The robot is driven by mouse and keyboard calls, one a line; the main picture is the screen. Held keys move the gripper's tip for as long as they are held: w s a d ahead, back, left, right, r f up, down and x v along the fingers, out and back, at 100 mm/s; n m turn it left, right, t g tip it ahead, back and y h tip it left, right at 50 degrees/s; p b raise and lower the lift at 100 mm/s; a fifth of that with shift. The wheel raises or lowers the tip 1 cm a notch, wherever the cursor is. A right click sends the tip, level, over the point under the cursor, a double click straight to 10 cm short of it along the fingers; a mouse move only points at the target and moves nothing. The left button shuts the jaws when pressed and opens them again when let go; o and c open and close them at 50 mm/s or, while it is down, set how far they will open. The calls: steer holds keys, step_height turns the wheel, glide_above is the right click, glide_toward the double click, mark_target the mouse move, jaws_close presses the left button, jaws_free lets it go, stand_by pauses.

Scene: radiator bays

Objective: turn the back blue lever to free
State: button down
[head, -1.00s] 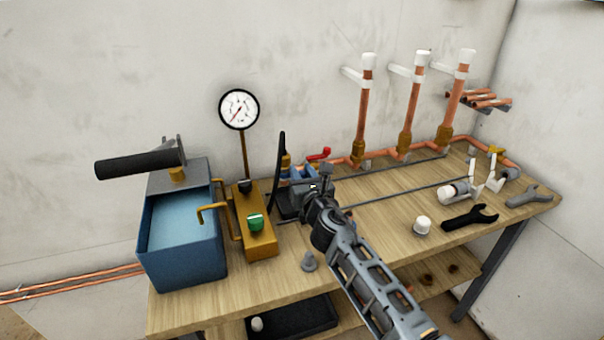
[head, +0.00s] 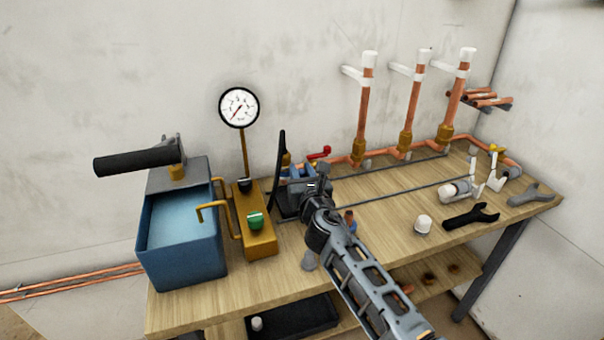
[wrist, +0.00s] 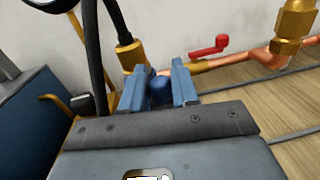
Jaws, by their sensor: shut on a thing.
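My gripper (head: 299,171) is at the back of the bench, beside the gauge pump. In the wrist view its two blue-grey fingers (wrist: 158,85) are closed on a dark blue rounded piece (wrist: 160,92), which looks like the back blue lever. Only the top of that piece shows; its turn position is hidden. A brass fitting (wrist: 131,56) with a black hose stands just behind the left finger. In the head view another small blue part (head: 353,227) with a copper end shows beside my wrist, partly hidden; I cannot tell what it is.
A red lever (head: 319,153) is on the copper pipe just behind my gripper. The brass pump block (head: 258,238) with its gauge (head: 239,108) and the blue tank (head: 183,257) stand left. A white cap (head: 423,224) and a black wrench (head: 471,216) lie right.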

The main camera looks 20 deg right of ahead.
mark_target(288, 176)
steer(key=shift+s+a+f+m+g+h+b, duration=0.1)
steer(key=shift+a+m+g+h+b, duration=0.7)
steer(key=shift+h, duration=0.75)
steer(key=shift+s+a+r+m+g+h+b, duration=0.15)
steer(key=shift+a+m+g+h+b, duration=0.25)
steer(key=shift+m+h+b, duration=0.8)
steer(key=shift+s+a+f+m+g+h+b, duration=0.15)
steer(key=shift+a+m+g+h+b, duration=0.5)
steer(key=shift+m+h, duration=0.9)
steer(key=shift+g+h, duration=0.35)
steer(key=shift+h, duration=0.35)
steer(key=c, duration=1)
jaws_free()
steer(key=r, duration=0.4)
steer(key=shift+d+r, duration=0.2)
steer(key=shift+r, duration=0.1)
steer(key=s+d+r, duration=0.1)
steer(key=d+r, duration=0.1)
steer(key=d, duration=0.1)
steer(key=s+d+r+p, duration=0.1)
steer(key=s+d+r, duration=0.1)
steer(key=d, duration=0.1)
steer(key=s+d+r, duration=0.2)
steer(key=d, duration=0.2)
steer(key=shift+s+r, duration=0.25)
